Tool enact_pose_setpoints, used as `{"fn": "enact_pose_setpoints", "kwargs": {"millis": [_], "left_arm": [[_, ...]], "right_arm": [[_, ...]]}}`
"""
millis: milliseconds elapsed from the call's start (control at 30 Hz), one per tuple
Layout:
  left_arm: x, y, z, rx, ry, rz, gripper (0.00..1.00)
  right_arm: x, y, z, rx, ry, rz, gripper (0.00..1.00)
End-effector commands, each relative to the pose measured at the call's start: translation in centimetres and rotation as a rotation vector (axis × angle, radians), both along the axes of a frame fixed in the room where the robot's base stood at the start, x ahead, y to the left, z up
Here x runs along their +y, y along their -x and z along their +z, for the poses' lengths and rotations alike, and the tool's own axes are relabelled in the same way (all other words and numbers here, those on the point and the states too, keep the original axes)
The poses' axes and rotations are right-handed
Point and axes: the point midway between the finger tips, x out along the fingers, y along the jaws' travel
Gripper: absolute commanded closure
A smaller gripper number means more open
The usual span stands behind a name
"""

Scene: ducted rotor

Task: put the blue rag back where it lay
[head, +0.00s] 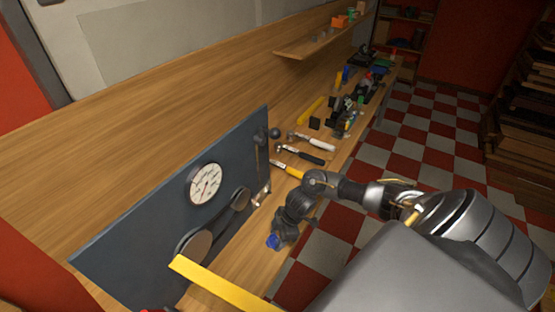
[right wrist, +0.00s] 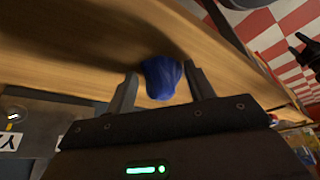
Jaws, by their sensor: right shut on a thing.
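The blue rag (right wrist: 160,78) is a crumpled dark blue bundle between the fingers of my right gripper (right wrist: 162,90) in the right wrist view. The gripper is shut on it. In the head view a small bit of the blue rag (head: 273,241) shows below my right gripper (head: 280,238), over or at the front part of the wooden bench (head: 228,262). I cannot tell whether the rag touches the bench top. My left gripper is not in view.
A dark panel with a round gauge (head: 205,184) stands on the bench to the left. A yellow bar (head: 222,287) is at the lower front. Hammers (head: 300,152) and several other tools lie farther along the bench. A shelf (head: 318,40) hangs above. The checkered floor (head: 420,135) is open to the right.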

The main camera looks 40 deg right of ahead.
Motion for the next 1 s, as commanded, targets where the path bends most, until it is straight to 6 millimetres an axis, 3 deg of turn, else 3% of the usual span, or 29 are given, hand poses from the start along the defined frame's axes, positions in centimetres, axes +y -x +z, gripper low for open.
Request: {"fn": "enact_pose_setpoints", "kwargs": {"millis": [167,200,367,733,1000], "left_arm": [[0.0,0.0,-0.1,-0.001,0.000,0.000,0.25],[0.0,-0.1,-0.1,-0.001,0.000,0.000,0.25],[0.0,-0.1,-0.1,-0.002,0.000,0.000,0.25],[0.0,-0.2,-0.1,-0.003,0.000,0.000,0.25],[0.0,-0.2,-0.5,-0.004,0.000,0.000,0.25]], "right_arm": [[0.0,0.0,-0.1,-0.001,0.000,0.000,0.72],[0.0,0.0,-0.1,-0.001,0.000,0.000,0.44],[0.0,0.0,0.0,-0.001,0.000,0.000,0.25],[-0.3,0.0,0.6,-0.002,0.001,-0.001,0.25],[-2.0,0.9,5.3,-0.005,0.003,0.002,0.25]]}}
